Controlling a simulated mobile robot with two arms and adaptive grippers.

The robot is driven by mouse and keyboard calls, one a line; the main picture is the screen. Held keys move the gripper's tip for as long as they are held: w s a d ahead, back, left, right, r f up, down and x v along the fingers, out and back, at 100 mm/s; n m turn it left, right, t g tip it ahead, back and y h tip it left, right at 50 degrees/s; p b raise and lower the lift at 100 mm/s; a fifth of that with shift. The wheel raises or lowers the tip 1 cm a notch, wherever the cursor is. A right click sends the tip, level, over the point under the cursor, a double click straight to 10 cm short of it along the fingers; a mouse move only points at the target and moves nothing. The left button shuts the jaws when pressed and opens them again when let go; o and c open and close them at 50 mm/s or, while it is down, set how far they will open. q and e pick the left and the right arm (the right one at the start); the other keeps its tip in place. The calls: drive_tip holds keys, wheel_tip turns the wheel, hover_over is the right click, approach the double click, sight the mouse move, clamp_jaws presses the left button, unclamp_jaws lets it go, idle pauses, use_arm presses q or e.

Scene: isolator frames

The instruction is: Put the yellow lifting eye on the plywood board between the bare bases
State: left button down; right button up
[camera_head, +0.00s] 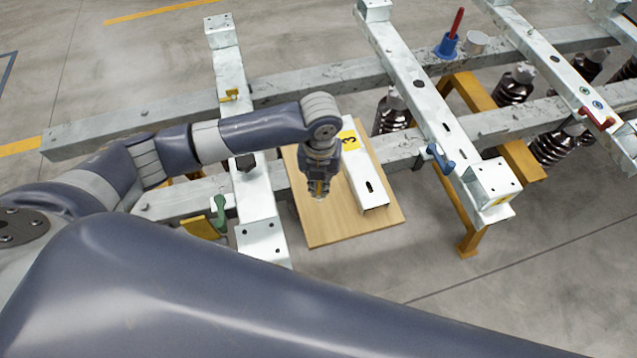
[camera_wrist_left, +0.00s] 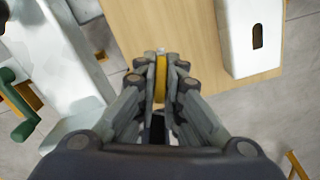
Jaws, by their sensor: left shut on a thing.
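The plywood board (camera_head: 330,228) lies on the framework between two pale steel bases; it also shows in the left wrist view (camera_wrist_left: 185,35). My left gripper (camera_head: 318,192) points down over the board's left half. In the left wrist view, the gripper (camera_wrist_left: 162,65) is shut on a narrow yellow piece (camera_wrist_left: 160,80), seen edge-on, which I take for the yellow lifting eye. The fingers hide most of it. I cannot tell whether it touches the board. My right gripper is not in view.
A white channel piece (camera_head: 370,190) with a yellow "3" label lies on the board, right of the gripper. A green-handled clamp (camera_head: 219,212) and a blue clamp (camera_head: 438,157) sit at the flanking bases. The board's near left part is bare.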

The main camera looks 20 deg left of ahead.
use_arm(q)
drive_tip(key=shift+w+a, duration=0.15)
drive_tip(key=shift+w, duration=0.2)
wheel_tip(320, 180, down, 4)
drive_tip(key=shift+w+a+r+p, duration=0.1)
drive_tip(key=shift+r+p, duration=0.1)
drive_tip(key=shift+p, duration=0.35)
drive_tip(key=shift+f, duration=0.2)
drive_tip(key=c, duration=1.7)
unclamp_jaws()
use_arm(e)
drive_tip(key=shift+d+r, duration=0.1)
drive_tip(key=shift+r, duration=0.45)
use_arm(q)
drive_tip(key=shift+r, duration=0.3)
wheel_tip(320, 180, up, 12)
drive_tip(key=shift+f+b, duration=0.1)
drive_tip(key=shift+b, duration=0.5)
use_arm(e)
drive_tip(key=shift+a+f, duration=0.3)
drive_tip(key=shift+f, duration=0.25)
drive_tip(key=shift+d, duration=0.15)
